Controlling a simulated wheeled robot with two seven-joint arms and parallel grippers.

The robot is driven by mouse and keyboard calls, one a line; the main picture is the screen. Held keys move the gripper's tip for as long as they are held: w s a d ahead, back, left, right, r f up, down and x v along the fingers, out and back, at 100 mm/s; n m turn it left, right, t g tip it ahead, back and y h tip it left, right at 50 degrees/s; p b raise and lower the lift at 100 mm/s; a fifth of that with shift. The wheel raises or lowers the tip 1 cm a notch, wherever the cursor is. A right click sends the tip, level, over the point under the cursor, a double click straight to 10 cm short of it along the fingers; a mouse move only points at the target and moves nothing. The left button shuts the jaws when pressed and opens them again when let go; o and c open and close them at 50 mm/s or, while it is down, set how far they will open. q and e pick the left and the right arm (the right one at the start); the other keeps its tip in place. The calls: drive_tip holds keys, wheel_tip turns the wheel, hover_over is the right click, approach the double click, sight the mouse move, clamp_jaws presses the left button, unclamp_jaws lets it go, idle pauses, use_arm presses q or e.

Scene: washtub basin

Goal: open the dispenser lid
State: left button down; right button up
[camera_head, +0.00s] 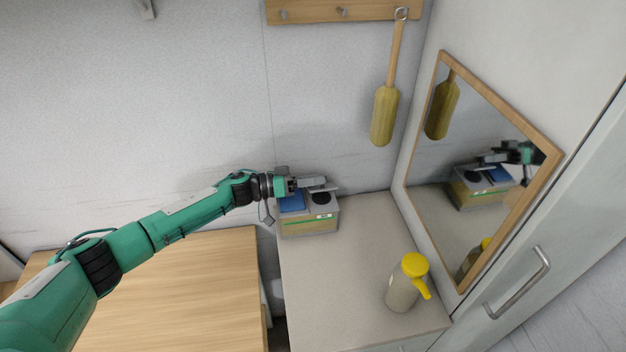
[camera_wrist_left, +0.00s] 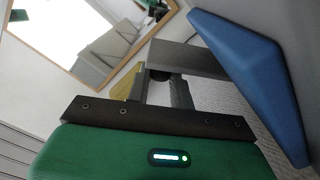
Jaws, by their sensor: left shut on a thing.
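The dispenser (camera_head: 308,227) is a box with a tan and green front and a grey top, standing at the back left of the counter. A blue block (camera_head: 291,204) and a dark round part show on its top; the blue block is large at the right of the left wrist view (camera_wrist_left: 252,80). My left gripper (camera_head: 318,184) is over the top of the box. In the left wrist view its fingers (camera_wrist_left: 163,88) are shut on a grey flat piece, which looks like the dispenser lid (camera_wrist_left: 190,58). The hand hides part of the lid. My right gripper is not in view.
A jug with a yellow top (camera_head: 402,290) stands at the front right of the counter (camera_head: 340,295). A mirror (camera_head: 480,175) on the right wall reflects the arm and box. A brush (camera_head: 384,115) hangs behind. A wooden table (camera_head: 200,290) is under my left arm. The counter's middle is clear.

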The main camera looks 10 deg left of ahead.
use_arm(q)
drive_tip(key=p, duration=0.1)
drive_tip(key=w+r+n, duration=0.1)
drive_tip(key=n+p, duration=0.1)
drive_tip(key=shift+w+a+r+p, duration=0.2)
drive_tip(key=shift+w+a+p, duration=0.05)
drive_tip(key=shift+p, duration=0.1)
drive_tip(key=shift+w+a+n+p, duration=0.25)
drive_tip(key=shift+w+n, duration=0.3)
drive_tip(key=shift+n, duration=0.55)
drive_tip(key=shift+f, duration=0.1)
drive_tip(key=c, duration=1.2)
unclamp_jaws()
drive_tip(key=shift+c, duration=0.2)
